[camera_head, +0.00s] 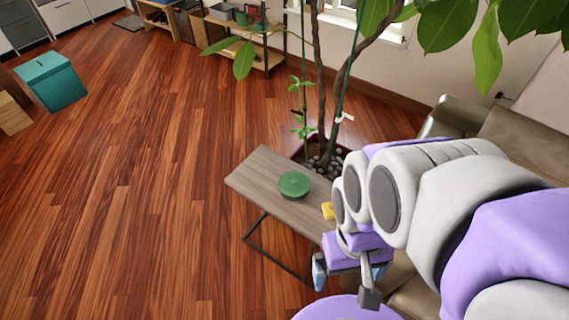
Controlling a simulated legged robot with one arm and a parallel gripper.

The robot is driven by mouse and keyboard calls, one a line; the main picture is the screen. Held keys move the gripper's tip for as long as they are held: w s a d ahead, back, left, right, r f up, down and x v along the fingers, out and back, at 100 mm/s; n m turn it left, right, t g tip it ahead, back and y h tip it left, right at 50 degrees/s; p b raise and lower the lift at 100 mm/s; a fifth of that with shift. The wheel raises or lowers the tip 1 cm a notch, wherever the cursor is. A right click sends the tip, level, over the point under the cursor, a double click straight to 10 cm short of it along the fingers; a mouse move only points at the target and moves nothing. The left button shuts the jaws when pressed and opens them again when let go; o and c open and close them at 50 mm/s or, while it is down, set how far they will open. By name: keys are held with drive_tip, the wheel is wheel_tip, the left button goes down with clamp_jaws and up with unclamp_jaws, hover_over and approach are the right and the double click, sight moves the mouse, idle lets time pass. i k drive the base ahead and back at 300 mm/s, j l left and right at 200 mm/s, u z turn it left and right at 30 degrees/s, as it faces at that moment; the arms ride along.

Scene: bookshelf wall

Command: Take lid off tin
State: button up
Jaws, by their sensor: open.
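A round green tin (294,186) stands on the left half of a narrow wooden side table. Its lid, also green with a small knob on top, sits on it. My gripper (345,285) hangs at the lower right, in front of and to the right of the table. It is open, with nothing seen between its fingers. It is apart from the tin. My arm hides the right end of the table.
The side table (258,172) has a small yellow object (327,211) near my arm. A potted plant (335,158) rises behind it, its leaves hanging across the top. A sofa (520,140) stands at the right. The wooden floor at left is clear up to a teal box (52,82).

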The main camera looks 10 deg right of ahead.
sight(293, 184)
drive_tip(key=i+j+u, duration=0.1)
drive_tip(key=i+j, duration=0.3)
drive_tip(key=i+j+u, duration=0.1)
drive_tip(key=i+j, duration=0.3)
drive_tip(key=j, duration=0.2)
